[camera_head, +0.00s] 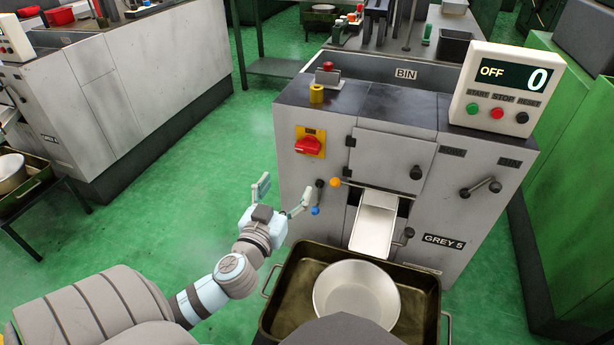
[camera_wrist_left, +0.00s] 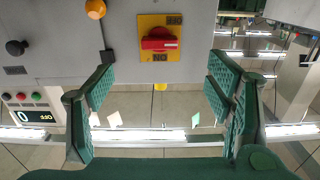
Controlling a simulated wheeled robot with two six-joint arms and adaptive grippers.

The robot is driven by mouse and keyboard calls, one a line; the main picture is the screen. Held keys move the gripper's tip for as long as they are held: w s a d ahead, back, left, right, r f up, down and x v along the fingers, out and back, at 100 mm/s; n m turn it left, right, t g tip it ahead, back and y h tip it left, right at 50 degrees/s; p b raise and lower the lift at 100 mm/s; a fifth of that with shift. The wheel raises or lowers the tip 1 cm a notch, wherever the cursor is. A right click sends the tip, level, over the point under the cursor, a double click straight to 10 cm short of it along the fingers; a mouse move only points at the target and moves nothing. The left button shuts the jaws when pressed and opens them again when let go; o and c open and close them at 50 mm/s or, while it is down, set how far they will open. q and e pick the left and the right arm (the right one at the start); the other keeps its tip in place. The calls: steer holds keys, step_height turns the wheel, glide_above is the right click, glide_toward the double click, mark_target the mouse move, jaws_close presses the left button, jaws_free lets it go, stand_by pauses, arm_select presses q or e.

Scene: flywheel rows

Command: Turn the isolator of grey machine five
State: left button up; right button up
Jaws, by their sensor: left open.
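The isolator is a red handle (camera_head: 308,145) on a yellow plate (camera_head: 310,133), on the left of the front of grey machine five (camera_head: 390,140), whose label reads GREY 5. My right gripper is not in view.
A display (camera_head: 515,78) reads OFF and 0. Near my gripper are an orange-knobbed lever (camera_head: 336,182) and a blue knob (camera_head: 315,211). A metal chute (camera_head: 374,223) hangs above a pan (camera_head: 356,290) in a dark tray (camera_head: 287,272). Green floor (camera_head: 190,195) is clear at left.

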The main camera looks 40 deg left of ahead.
mark_target(306, 151)
arm_select(q)
steer(key=x, duration=0.8)
steer(key=r+b+x, duration=0.1)
steer(key=x, duration=0.4)
steer(key=shift+w+a+r, duration=0.1)
steer(key=shift+w+a, duration=0.1)
steer(key=shift+w, duration=0.25)
steer(key=c, duration=1.2)
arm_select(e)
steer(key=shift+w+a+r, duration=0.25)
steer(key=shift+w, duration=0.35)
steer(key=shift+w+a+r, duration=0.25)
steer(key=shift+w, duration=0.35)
